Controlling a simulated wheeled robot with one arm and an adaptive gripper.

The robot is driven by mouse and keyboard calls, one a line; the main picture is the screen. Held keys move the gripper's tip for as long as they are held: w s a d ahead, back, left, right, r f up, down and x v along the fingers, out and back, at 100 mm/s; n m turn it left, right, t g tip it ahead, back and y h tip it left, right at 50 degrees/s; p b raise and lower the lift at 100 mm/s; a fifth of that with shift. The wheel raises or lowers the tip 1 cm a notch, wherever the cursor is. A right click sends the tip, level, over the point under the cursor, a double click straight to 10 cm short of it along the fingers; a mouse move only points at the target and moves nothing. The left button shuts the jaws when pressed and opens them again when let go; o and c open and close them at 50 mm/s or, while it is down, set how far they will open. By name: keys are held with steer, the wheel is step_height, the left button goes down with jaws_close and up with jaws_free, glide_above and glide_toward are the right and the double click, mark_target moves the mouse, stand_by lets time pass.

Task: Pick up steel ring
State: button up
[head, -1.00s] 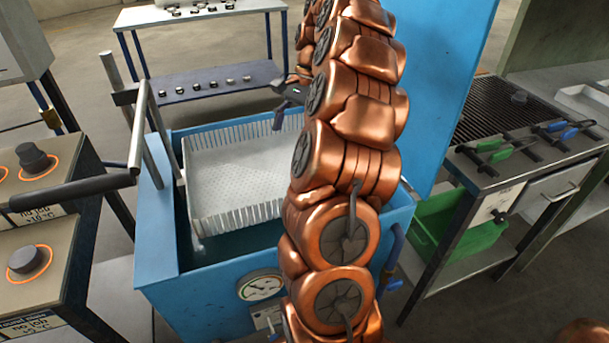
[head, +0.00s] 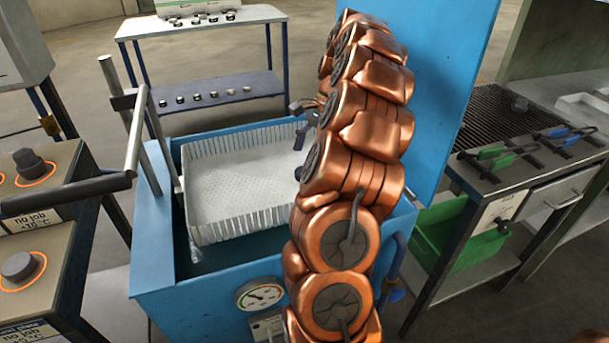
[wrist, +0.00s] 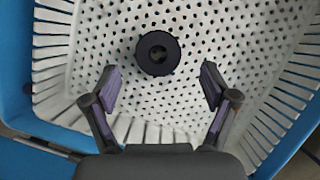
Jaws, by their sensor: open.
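In the wrist view a dark round ring (wrist: 158,53) with a central hole lies on the perforated floor of the white basket (wrist: 62,68). My gripper (wrist: 160,88) is open above the basket, its two fingertips spread to either side, with the ring centred between and a little beyond them. Nothing is between the fingers. In the head view the basket (head: 226,229) sits in the blue tank (head: 205,288), and part of my gripper (head: 300,135) shows at the basket's right back. The ring is hidden by my arm in the head view.
A handle frame (head: 137,150) rises at the tank's left. The raised blue lid (head: 440,80) stands behind my arm. A table (head: 215,88) with several small dark parts is behind. A bench with tongs (head: 498,150) stands at right, hotplates (head: 30,163) at left.

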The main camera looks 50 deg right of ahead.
steer(key=shift+x, duration=2.25)
steer(key=c, duration=1.6)
steer(key=shift+r, duration=5)
step_height(320, 180, up, 16)
steer(key=p, duration=1.6)
steer(key=shift+d+r, duration=0.1)
